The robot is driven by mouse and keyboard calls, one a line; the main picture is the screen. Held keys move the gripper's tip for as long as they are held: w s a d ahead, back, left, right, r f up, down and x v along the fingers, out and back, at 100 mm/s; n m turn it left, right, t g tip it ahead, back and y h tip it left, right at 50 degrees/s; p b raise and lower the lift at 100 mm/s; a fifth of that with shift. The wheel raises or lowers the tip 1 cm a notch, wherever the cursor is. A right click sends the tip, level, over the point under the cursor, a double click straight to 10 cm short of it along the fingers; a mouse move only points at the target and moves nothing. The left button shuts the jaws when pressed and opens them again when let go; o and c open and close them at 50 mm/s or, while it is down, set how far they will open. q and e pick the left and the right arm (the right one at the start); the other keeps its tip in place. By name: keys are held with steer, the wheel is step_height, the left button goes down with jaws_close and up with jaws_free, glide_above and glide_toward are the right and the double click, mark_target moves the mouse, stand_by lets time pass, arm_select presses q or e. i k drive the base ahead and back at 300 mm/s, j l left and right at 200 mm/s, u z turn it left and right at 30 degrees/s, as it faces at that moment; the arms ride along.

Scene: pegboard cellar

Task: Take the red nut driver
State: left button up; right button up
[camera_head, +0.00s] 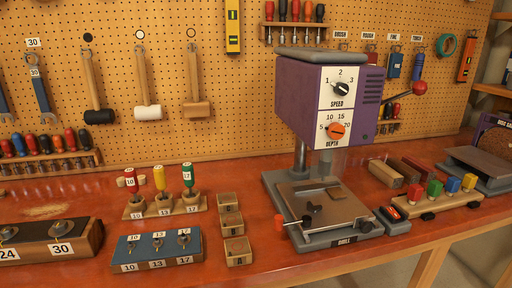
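The red nut driver (130,175) stands at the left end of a small wooden stand (163,211) on the red bench, left of the drill press. It has a red top and a small label that seems to read 10. Beside it in the same stand are a yellow nut driver (159,177) and a green nut driver (187,175). The stand's front carries labels 10, 13 and 17. Neither of my grippers is in view.
In front is a blue-topped block (155,248) with small metal parts. Three small wooden boxes (237,250) stand to its right, then a purple drill press (305,105). A block labelled 24 and 30 (75,247) is at left. Racked screwdrivers (50,150) stand behind.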

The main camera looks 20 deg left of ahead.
mark_target(130, 178)
steer(key=u, duration=1.4)
steer(key=i+j+z, duration=0.1)
steer(key=j+z, duration=0.25)
steer(key=i+j+z, duration=0.1)
steer(key=j+z, duration=0.6)
steer(key=i+l, duration=0.05)
steer(key=l, duration=0.05)
